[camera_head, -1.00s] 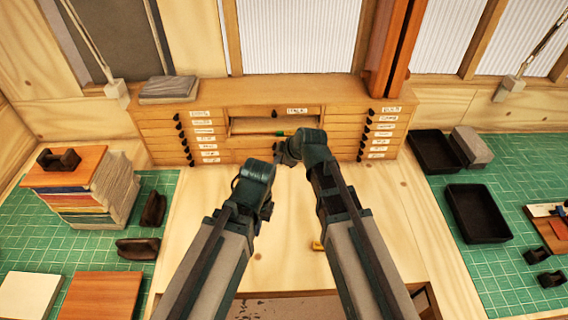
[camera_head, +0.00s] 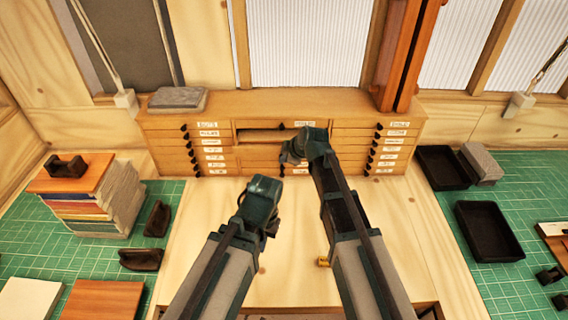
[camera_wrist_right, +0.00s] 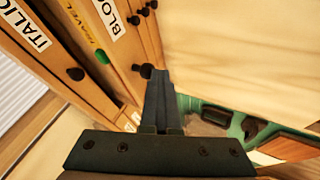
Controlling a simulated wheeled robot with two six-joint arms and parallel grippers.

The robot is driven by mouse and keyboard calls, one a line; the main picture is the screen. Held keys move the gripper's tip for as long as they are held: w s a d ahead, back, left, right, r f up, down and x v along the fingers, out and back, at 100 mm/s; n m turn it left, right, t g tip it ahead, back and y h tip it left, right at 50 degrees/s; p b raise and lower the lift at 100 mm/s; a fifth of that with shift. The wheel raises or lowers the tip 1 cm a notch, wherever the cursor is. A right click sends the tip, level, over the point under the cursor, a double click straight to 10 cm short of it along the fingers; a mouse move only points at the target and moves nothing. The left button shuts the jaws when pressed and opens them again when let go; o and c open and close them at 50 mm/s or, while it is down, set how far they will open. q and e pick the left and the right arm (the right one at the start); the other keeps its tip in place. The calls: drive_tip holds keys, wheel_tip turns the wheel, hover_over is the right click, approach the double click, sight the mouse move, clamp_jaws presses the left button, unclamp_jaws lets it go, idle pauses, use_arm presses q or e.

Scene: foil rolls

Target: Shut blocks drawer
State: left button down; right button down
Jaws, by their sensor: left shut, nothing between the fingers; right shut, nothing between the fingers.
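The wooden drawer cabinet (camera_head: 215,112) stands at the back of the worktop. A dark gap shows near the top of its middle column, where the blocks drawer (camera_head: 258,149) appears to stand slightly out. In the right wrist view, the front of the blocks drawer (camera_wrist_right: 112,15) bears a label reading "BLO", partly cut off, below an "ITALIC" label. My left gripper (camera_head: 270,226) is shut and empty, nearer, over the worktop.
Black trays (camera_head: 489,230) lie on the green mat at right. A stack of books (camera_head: 90,205) and dark blocks stand at left. A small yellow object (camera_head: 322,261) lies on the worktop beside my right forearm. A grey slab (camera_head: 177,98) rests on the cabinet.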

sight(280, 141)
drive_tip(key=w, duration=1.1)
drive_tip(key=shift+w, duration=0.35)
use_arm(q)
drive_tip(key=shift+s, duration=0.1)
use_arm(e)
drive_tip(key=shift+r, duration=0.1)
